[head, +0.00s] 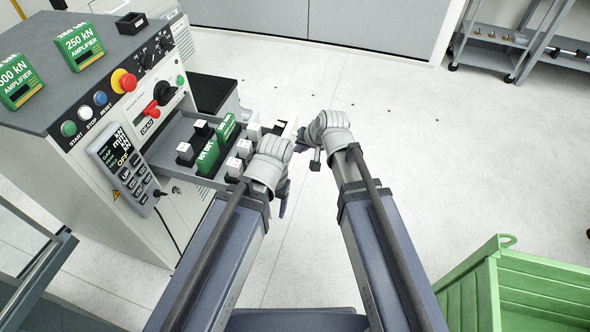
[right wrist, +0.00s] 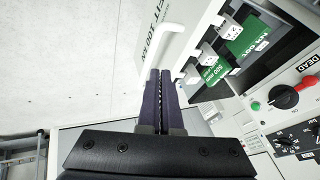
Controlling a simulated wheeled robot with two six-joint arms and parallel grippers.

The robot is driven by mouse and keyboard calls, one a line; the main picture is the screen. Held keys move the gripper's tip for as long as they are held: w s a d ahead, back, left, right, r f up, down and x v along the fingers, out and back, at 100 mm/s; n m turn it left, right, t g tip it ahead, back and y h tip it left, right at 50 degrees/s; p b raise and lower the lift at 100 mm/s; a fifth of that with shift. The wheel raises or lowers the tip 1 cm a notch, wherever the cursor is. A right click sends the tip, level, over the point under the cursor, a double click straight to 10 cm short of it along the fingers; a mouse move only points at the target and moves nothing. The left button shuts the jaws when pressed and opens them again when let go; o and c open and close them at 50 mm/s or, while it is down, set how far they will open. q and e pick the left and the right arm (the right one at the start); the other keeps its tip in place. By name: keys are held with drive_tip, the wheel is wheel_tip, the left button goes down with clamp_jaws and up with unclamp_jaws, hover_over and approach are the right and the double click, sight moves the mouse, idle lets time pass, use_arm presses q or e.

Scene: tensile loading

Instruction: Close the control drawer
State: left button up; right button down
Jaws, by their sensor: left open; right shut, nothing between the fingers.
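The control drawer (head: 166,150) stands pulled out from the side of the grey control cabinet (head: 130,225). It holds green blocks (head: 208,157) and several small black and white blocks. In the right wrist view, a white bar handle (right wrist: 181,31) stands on the drawer's pale front panel (right wrist: 158,48). My right gripper (right wrist: 160,73) is shut and empty, its fingertips close to the handle; I cannot tell whether they touch. In the head view, my right gripper (head: 308,150) is beyond the drawer's outer end. My left gripper (head: 284,196) is open beside the drawer's near outer corner, its fingers partly hidden by its wrist.
A green crate (head: 535,285) stands at the lower right. Grey shelving trolleys (head: 490,58) stand at the upper right. Buttons and a handheld controller (head: 122,168) are on the cabinet. The floor (head: 460,150) to the right is clear.

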use_arm(q)
wheel_tip(320, 180, down, 10)
drive_tip(key=b, duration=0.8)
drive_tip(key=shift+s+d+r, duration=0.2)
drive_tip(key=shift+s+r, duration=0.05)
drive_tip(key=shift+s, duration=0.2)
use_arm(e)
drive_tip(key=w+a+f+t, duration=0.1)
drive_tip(key=w+a+f, duration=0.1)
drive_tip(key=w+f, duration=0.4)
wheel_tip(320, 180, down, 2)
drive_tip(key=shift+w+a+f+m+y, duration=0.15)
drive_tip(key=shift+w+a+m+y, duration=0.15)
drive_tip(key=shift+w+a+m, duration=0.1)
